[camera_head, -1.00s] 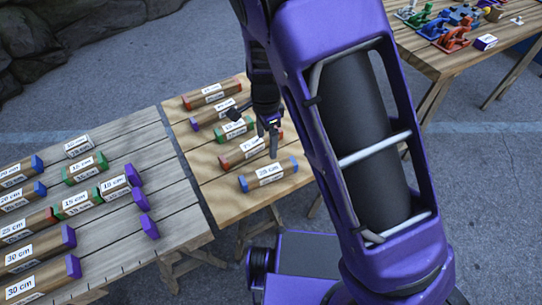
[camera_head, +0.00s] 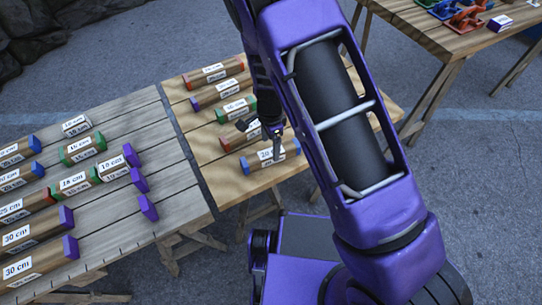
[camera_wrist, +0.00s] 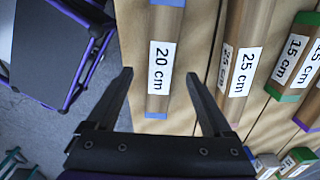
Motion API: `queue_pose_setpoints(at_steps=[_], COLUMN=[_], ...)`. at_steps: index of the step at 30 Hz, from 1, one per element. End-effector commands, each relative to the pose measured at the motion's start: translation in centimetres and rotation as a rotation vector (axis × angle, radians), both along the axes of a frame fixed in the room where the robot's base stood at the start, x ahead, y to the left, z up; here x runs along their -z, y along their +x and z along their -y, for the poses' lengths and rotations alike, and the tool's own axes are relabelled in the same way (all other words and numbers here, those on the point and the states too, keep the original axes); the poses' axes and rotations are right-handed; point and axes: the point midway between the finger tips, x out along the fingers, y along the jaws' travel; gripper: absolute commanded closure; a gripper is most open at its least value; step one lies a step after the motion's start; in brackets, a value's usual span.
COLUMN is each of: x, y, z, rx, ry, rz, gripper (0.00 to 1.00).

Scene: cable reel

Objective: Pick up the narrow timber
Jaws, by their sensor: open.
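A timber with blue ends and a "20 cm" label (camera_head: 262,160) lies on the light wooden table, nearest the front edge. In the wrist view, this 20 cm timber (camera_wrist: 160,85) runs up and down between my fingers. My gripper (camera_head: 274,146) is open over it in the head view, with a finger covering part of the label. In the wrist view my gripper (camera_wrist: 160,76) has one finger on each side of the timber, with gaps. I cannot tell the height of the fingertips, or which timber is the narrow one by its label.
A red-ended timber (camera_head: 232,138) lies just behind, and a green-ended one (camera_head: 235,110) beyond it. The grey table (camera_head: 120,208) on the left holds several labelled timbers. A table with clamps (camera_head: 415,20) stands at the upper right.

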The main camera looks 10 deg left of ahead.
Motion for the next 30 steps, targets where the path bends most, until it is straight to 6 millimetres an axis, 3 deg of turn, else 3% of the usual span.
queue_pose_setpoints(at_steps=[9,17,30], x=[4.5,4.9,4.9], y=[0.2,0.2,0.2], z=[0.2,0.1,0.2], rx=[0.001,0.0,0.0], ry=[-0.002,0.0,-0.001], rz=[-0.003,0.0,-0.001], gripper=[0.15,0.15,0.92])
